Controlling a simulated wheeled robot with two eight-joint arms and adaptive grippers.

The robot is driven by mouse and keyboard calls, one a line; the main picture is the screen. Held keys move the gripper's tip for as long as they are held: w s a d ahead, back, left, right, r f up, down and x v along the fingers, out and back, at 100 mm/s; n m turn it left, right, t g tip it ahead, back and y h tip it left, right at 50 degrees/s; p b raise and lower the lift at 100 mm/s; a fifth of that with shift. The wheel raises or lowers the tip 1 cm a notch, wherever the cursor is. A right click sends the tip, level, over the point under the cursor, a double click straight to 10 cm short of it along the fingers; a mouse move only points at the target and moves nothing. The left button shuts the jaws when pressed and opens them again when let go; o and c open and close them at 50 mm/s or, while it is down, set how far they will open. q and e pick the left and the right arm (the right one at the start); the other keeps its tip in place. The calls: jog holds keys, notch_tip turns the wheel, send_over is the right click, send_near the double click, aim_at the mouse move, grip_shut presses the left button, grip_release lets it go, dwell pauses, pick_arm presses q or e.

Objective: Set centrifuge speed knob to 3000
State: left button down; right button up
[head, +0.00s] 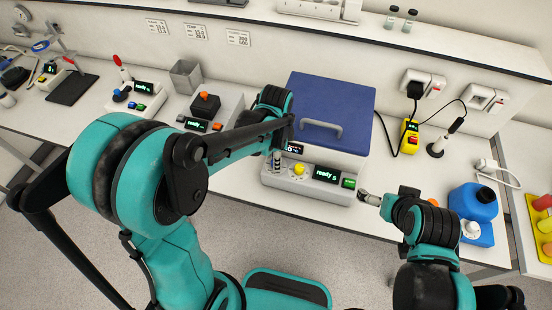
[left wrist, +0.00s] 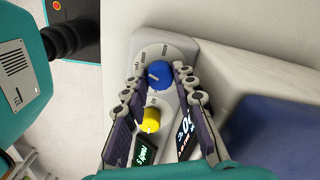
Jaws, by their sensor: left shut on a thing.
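The centrifuge (head: 330,105) is a white box with a closed blue lid, standing on the bench. Its front panel has a yellow knob (head: 299,169), a green-lettered "ready" display (head: 327,174) and a green button (head: 348,183). In the left wrist view a blue knob (left wrist: 159,74) with a printed scale around it sits between the fingers of my left gripper (left wrist: 157,77), which is shut on it. In the head view my left gripper (head: 277,160) covers this knob. My right gripper (head: 369,198) hangs by the panel's right end; its finger opening is unclear.
Left of the centrifuge stand a grey device with an orange knob (head: 205,103), a metal bin (head: 186,76) and another device with a "ready" display (head: 144,88). A shelf runs along the back.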

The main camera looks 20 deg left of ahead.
dwell(0.4)
pick_arm(q)
jog(key=c, duration=1.5)
grip_release()
